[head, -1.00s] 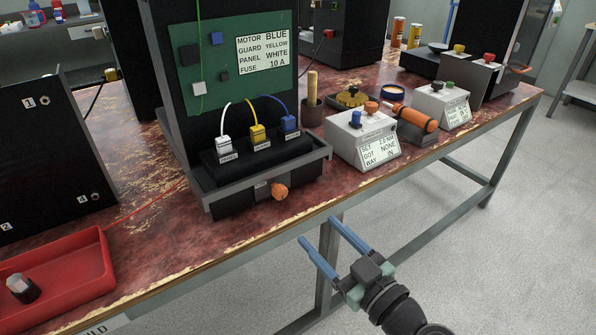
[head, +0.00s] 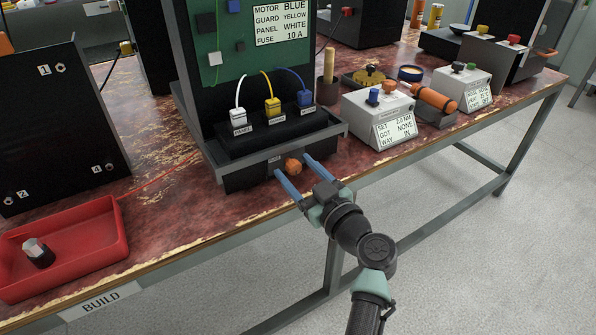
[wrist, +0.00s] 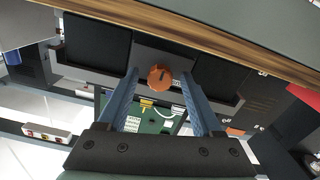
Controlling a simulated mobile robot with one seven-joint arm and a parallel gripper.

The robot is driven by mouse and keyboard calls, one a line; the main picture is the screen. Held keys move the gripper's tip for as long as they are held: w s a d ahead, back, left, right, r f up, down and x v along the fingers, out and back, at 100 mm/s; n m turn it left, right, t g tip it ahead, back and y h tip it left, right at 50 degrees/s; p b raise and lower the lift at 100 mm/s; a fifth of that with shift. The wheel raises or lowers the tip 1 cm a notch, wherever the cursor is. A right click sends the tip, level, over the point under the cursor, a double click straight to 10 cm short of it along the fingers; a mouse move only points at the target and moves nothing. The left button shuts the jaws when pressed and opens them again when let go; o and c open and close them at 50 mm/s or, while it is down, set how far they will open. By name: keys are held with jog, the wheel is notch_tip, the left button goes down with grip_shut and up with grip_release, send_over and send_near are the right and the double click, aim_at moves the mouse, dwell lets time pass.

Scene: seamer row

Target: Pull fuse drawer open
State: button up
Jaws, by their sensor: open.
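The fuse drawer (head: 245,177) is a dark box front low on the black machine, below the row of white, yellow and blue plugs. It looks shut. Its round orange knob (head: 293,166) sticks out toward the table's front edge. My gripper (head: 291,168) is open, its two blue fingers pointing at the drawer front, one on each side of the knob. In the wrist view the knob (wrist: 160,77) shows between the fingertips (wrist: 160,78), with a gap on both sides. Whether the fingers touch the drawer front cannot be told.
A grey box with a printed card (head: 381,119) stands right of the machine. A red tray (head: 75,250) with a hex-topped part lies at left. A red wire runs across the table toward the machine. The floor right of the table is clear.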

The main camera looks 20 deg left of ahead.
grip_shut()
dwell(1.4)
